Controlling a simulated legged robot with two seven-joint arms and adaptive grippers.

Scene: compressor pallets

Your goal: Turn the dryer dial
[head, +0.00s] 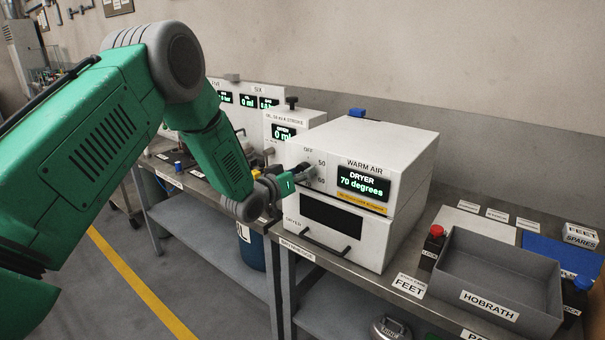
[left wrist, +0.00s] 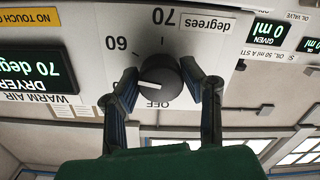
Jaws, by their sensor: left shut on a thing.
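The dryer (head: 372,150) is a white box on the bench, with a display (head: 363,184) reading "DRYER 70 degrees". My left gripper (head: 303,173) reaches its front face left of the display, and the fingers hide the dial there. In the left wrist view, which is upside down, the round black dial (left wrist: 168,76) sits between the two fingers of my left gripper (left wrist: 168,90), which are shut on it. Its white pointer mark points to the picture's left. The marks OFF, 60 and 70 show around it. My right gripper is not in view.
A grey bin (head: 500,275) labelled HOBRATH and a red-topped button box (head: 433,243) stand right of the dryer. A black handle (head: 325,243) sticks out from the lower dryer front. The oil valve unit (head: 290,125) stands close on the left.

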